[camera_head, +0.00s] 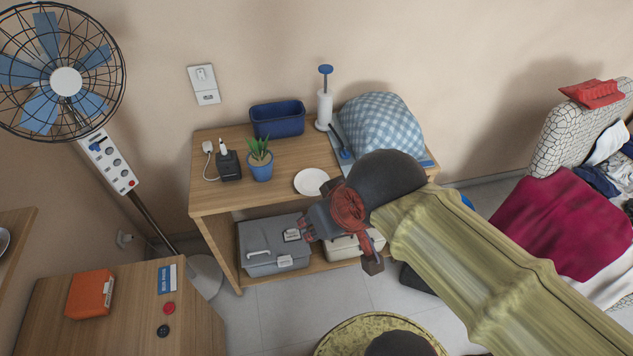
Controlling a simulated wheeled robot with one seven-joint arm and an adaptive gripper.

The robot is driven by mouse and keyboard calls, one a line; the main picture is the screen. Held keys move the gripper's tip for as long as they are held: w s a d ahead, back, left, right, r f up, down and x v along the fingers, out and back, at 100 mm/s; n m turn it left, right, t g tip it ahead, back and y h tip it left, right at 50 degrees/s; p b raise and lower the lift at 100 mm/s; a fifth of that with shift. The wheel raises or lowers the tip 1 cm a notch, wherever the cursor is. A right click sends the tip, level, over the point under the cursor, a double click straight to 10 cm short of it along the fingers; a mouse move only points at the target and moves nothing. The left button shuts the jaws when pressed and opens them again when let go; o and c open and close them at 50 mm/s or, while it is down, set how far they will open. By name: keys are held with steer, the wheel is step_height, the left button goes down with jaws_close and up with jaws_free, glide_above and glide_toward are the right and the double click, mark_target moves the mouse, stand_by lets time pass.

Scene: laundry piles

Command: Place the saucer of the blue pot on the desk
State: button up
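A small blue pot (261,171) with a green spiky plant stands on the wooden desk (235,198). A round white saucer (311,182) lies flat on the desk to the right of the pot, apart from it. My gripper (340,250) is in front of the desk's front edge, below and right of the saucer in the picture. Its two fingers are spread apart and nothing shows between them except the shelf things behind. My arm hides the right front part of the desk.
A blue bin (278,119), black charger (229,166), paper-roll holder (325,105) and checkered blue bundle (382,125) stand on the desk. A grey toolbox (272,243) sits below. A fan (66,82) stands left; a cabinet (125,325) front left.

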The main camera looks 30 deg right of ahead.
steer(key=shift+o, duration=0.2)
steer(key=w+d+f+m, duration=0.1)
steer(key=w+m, duration=0.2)
steer(key=w, duration=0.3)
steer(key=shift+w+d+f+m+p, duration=0.15)
steer(key=shift+w+d+m+p, duration=0.1)
steer(key=shift+m+p, duration=0.15)
steer(key=m+g+p, duration=0.2)
steer(key=m, duration=1.4)
glide_above(317, 192)
steer(key=s, duration=0.3)
step_height(317, 192, down, 21)
steer(key=shift+a+r, duration=0.15)
steer(key=shift+r, duration=0.05)
steer(key=shift+n, duration=0.3)
steer(key=shift+b+x, duration=1.55)
steer(key=shift+x, duration=2.3)
steer(key=shift+w, duration=0.1)
steer(key=shift+c, duration=0.4)
jaws_close()
